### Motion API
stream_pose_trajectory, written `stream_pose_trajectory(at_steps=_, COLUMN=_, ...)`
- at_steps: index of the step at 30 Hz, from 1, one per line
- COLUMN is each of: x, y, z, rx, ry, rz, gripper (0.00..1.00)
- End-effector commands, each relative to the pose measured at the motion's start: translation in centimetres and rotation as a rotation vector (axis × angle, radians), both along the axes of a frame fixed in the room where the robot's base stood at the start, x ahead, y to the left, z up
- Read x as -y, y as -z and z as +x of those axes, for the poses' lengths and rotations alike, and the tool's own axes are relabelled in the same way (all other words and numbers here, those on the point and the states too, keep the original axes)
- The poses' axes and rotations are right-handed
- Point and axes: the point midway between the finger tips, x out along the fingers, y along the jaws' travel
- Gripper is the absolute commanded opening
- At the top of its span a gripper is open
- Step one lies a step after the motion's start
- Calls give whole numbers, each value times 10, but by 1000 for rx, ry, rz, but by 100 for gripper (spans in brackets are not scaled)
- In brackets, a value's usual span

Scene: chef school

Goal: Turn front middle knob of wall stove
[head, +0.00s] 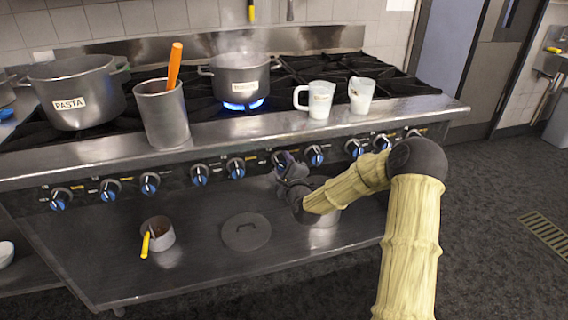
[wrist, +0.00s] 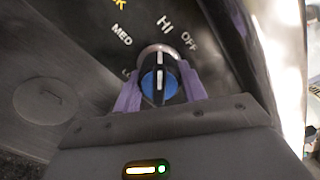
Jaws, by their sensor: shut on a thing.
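The wall stove (head: 200,143) runs across the head view, with a row of blue-and-black knobs along its front. My gripper (head: 285,164) is at the middle of this row and partly hides the knob there (head: 278,157). In the wrist view, the knob (wrist: 160,80) has a black grip, a blue face and a white line. The two purple fingers of my gripper (wrist: 160,92) are shut on it, one on each side. OFF, HI and MED are printed around it. The white line stands upright in the picture, roughly towards HI.
A steaming pot (head: 240,85) stands over a blue flame. A PASTA pot (head: 75,95), a metal container (head: 162,115) and two white cups (head: 317,100) are on the stove top. The lower shelf holds a lid (head: 245,232) and a small saucepan (head: 158,236).

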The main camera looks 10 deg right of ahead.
Motion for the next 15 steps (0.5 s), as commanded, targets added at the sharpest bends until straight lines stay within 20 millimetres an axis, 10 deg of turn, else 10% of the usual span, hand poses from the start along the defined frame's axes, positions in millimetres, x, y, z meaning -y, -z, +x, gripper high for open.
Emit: stream_pose_trajectory(at_steps=15, x=2, y=3, z=0, rx=-45, ry=6, rz=492, gripper=19)
